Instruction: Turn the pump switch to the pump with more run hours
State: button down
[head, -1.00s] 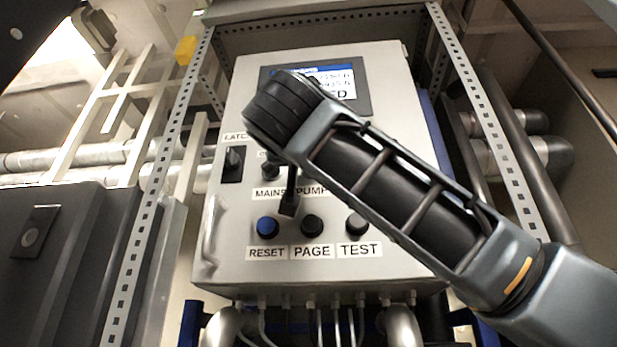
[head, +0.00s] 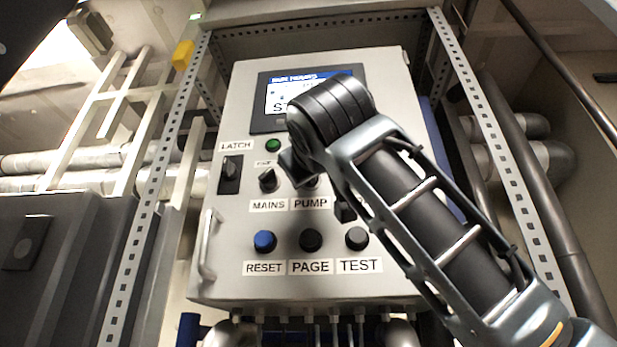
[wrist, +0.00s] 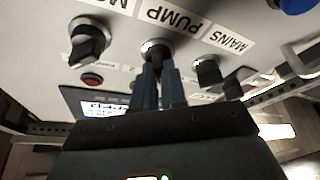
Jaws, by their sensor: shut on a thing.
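The pump switch shows in the wrist view (wrist: 155,47) as a dark knob above the PUMP label (head: 310,203); that view is upside down. My gripper (wrist: 158,66) is shut on this knob, with two blue-grey fingers on either side of it. In the head view my gripper (head: 307,178) is at the panel, and my arm hides most of the switch, so its pointing direction cannot be told. The display (head: 275,92) has a blue title bar and large letters starting "ST". My arm covers its right part, and no hour figures are readable.
The MAINS switch (head: 268,180) sits close left of my gripper, the LATCH switch (head: 230,172) farther left. Another knob (wrist: 88,40) is on the other side. RESET (head: 265,241), PAGE (head: 311,240) and TEST (head: 356,239) buttons line the bottom. A handle (head: 206,245) sticks out at left.

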jog(key=shift+d+n+g+y+p, duration=0.1)
jog(key=shift+n+g+y+p, duration=0.5)
jog(key=shift+n, duration=0.9)
jog(key=c, duration=1.2)
grip_release()
jog(key=b+v, duration=0.1)
jog(key=v, duration=0.6)
jog(key=shift+s+f, duration=0.15)
jog(key=shift+s, duration=0.2)
